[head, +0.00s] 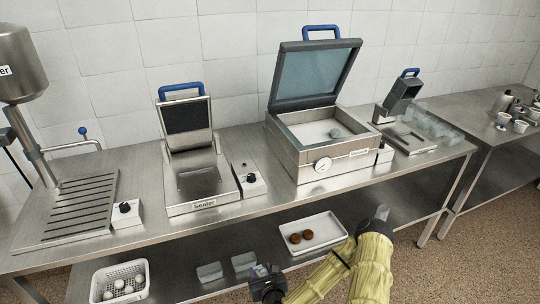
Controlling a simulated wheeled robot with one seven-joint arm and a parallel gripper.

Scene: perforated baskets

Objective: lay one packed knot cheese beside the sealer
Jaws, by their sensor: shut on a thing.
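The sealer (200,181), marked "Sealer", stands on the steel bench at left centre. Its lid with a blue handle is raised. Two small greyish see-through packs or tubs, one at left (208,272) and one at right (244,262), show low in the view; their contents are unclear. My gripper (264,272) is at the bottom centre, right beside the right pack and below the bench top. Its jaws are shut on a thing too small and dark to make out. Several white balls, possibly knot cheeses, lie in a white perforated basket (119,264) at lower left.
A larger open chamber machine (325,155) holds a small grey item. A control box (249,180) stands close right of the sealer. A white tray (340,235) with brown balls is on the lower shelf. Bare bench shows left of the sealer, by another control box (125,214).

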